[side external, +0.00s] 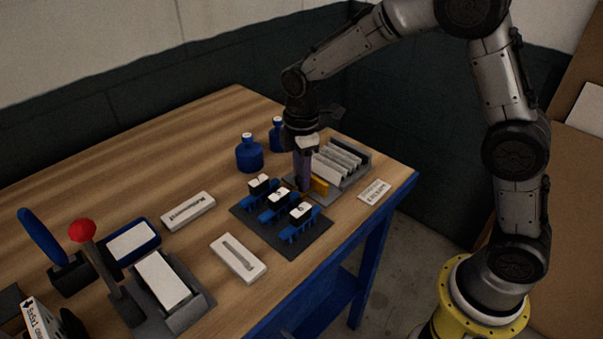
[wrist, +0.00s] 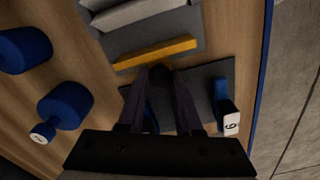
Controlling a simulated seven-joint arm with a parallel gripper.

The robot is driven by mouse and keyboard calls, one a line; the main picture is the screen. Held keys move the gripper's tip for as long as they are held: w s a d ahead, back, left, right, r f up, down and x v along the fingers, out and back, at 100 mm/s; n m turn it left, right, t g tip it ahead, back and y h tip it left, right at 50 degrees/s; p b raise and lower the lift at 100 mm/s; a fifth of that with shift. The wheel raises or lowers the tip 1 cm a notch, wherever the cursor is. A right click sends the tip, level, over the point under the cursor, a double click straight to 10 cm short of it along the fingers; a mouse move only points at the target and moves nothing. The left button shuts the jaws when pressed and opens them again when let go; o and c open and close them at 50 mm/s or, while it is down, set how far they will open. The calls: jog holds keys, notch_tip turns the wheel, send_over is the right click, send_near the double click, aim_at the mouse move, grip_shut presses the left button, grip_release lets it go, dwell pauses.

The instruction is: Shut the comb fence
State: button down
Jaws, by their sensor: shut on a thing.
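The comb fence appears to be the orange-yellow bar (side external: 319,186) along the near edge of a grey rack (side external: 358,180). In the wrist view the bar (wrist: 155,53) lies just beyond my fingertips. My gripper (side external: 303,187) points down at the bar's left end in the side view. Its dark purple fingers converge in the wrist view (wrist: 160,78) on a small dark rounded piece beside the bar, which I take as part of the fence. The fingers hide most of this piece, and I cannot see how it joins the bar. Several pale upright plates (side external: 340,160) stand in the rack behind the bar.
Close in front is a dark plate (side external: 262,236) with three blue holders carrying black, white-topped blocks (side external: 301,212). Two blue bottles (side external: 249,154) stand left of my gripper. A white label plate (side external: 375,191) lies right of the rack near the table edge.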

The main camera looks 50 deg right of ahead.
jog(key=shift+d+r, duration=0.1)
jog(key=shift+d, duration=1.65)
jog(key=c, duration=0.9)
grip_release()
jog(key=shift+d, duration=0.1)
jog(key=shift+o, duration=0.3)
notch_tip(320, 180, up, 14)
